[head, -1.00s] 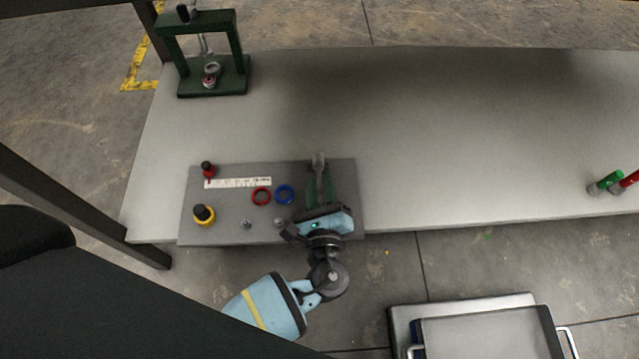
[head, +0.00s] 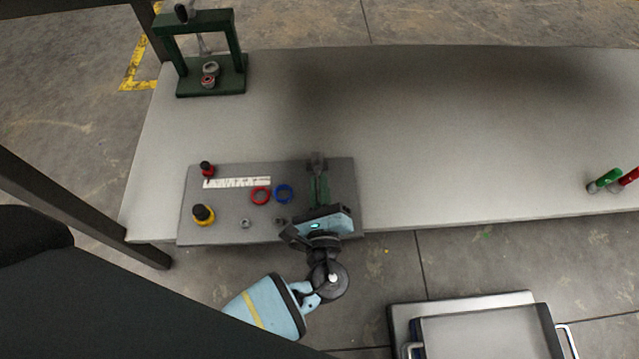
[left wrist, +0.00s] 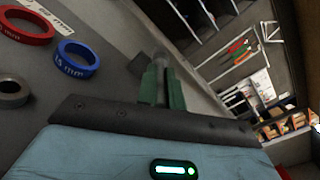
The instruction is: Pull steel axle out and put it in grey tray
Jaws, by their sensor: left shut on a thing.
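My left gripper (head: 318,168) reaches in over the grey board on the bench, its green fingers pointing to the back. The fingers are closed together on a small grey metal piece, seemingly the steel axle (head: 317,157), at their tips. In the left wrist view the green fingers (left wrist: 162,82) are close together, with a grey rounded piece just beyond them. How far the axle sits in anything is hidden. A flat grey tray-like top (head: 480,338) with metal handles is at lower right; I cannot tell whether it is the grey tray. My right gripper is not in view.
On the grey board (head: 225,222) lie a red ring (head: 261,196), a blue ring (head: 284,194), a white scale strip (head: 237,183) and several small parts. A green press (head: 212,75) stands at back left. Green and red-handled tools (head: 607,181) lie far right. The bench middle is clear.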

